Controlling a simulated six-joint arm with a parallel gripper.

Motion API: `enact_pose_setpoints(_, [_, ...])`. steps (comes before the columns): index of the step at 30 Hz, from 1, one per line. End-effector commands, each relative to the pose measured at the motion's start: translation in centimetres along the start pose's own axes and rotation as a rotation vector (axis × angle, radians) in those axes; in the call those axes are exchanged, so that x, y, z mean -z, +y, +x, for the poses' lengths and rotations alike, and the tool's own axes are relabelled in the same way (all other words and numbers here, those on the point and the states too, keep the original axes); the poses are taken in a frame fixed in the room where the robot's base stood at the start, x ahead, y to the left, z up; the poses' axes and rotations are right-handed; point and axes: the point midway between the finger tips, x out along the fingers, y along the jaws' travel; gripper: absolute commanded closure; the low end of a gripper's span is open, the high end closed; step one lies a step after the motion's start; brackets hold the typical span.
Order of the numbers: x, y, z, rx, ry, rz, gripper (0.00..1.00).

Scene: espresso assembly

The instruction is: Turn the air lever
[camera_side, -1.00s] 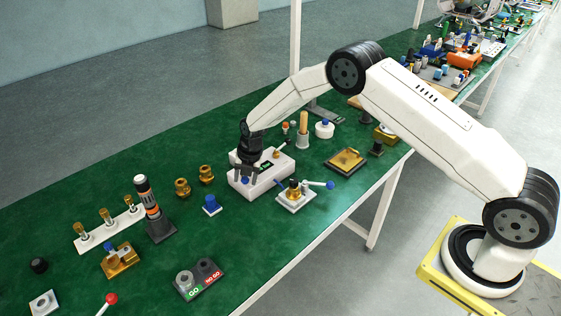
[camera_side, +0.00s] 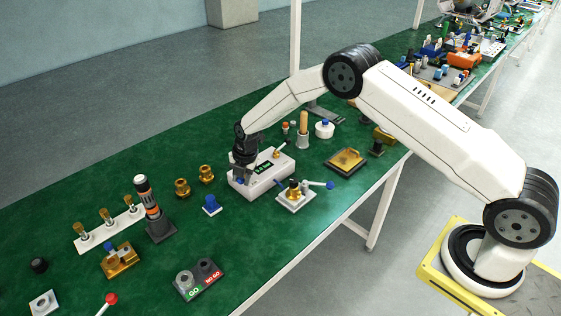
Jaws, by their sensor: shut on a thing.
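A white box (camera_side: 268,182) with a dark display and green characters (camera_side: 264,167) stands on the green table. My gripper (camera_side: 241,177) points down at the box's left end. Its fingers are shut on a small blue part (camera_side: 240,182) there, mostly hidden by them. I cannot tell if this part is the air lever. A lever with an orange knob (camera_side: 276,154) stands at the box's right end, apart from my gripper. A blue-knobbed lever (camera_side: 330,185) reaches right from a brass fixture on a white plate (camera_side: 296,204).
A small blue block (camera_side: 211,205) and brass fittings (camera_side: 182,187) lie left of the box. A dark cylinder stand (camera_side: 161,228) is farther left. A wooden-handled tool (camera_side: 303,130) and a white jar (camera_side: 324,129) stand behind.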

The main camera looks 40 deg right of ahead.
Motion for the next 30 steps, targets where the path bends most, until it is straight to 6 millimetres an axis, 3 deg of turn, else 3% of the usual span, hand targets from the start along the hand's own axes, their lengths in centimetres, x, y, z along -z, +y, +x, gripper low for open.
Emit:
enact_pose_setpoints(21, [-0.1,3.0,0.6,-0.004,-0.105,0.529,1.00])
enact_pose_setpoints(30, [-0.4,3.7,0.7,-0.003,-0.132,0.675,1.00])
